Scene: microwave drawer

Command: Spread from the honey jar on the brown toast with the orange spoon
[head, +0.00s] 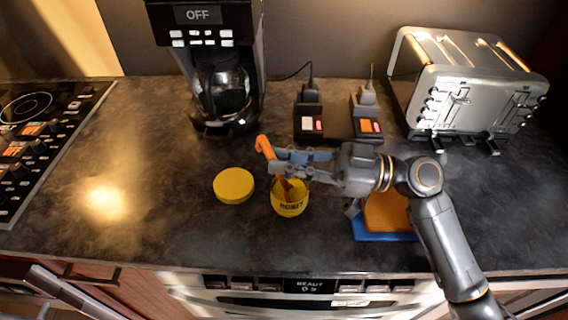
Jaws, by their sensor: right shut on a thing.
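The yellow honey jar (290,208) stands open on the dark counter, near the middle front. My right gripper (279,162) is above the jar and shut on the orange spoon (265,146). The spoon's handle end sticks out to the left of the fingers, and its lower part slants down into the jar's mouth. The spoon's tip is hidden inside the jar. The brown toast (386,212) lies to the right of the jar on a blue board (384,237), partly covered by my right arm. My left gripper is not in view.
A round yellow lid (233,185) lies left of the jar. A coffee maker (222,85), two small black devices with cables and a silver toaster (468,85) stand along the back. A stove (40,130) is at the far left. The counter between stove and lid is clear.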

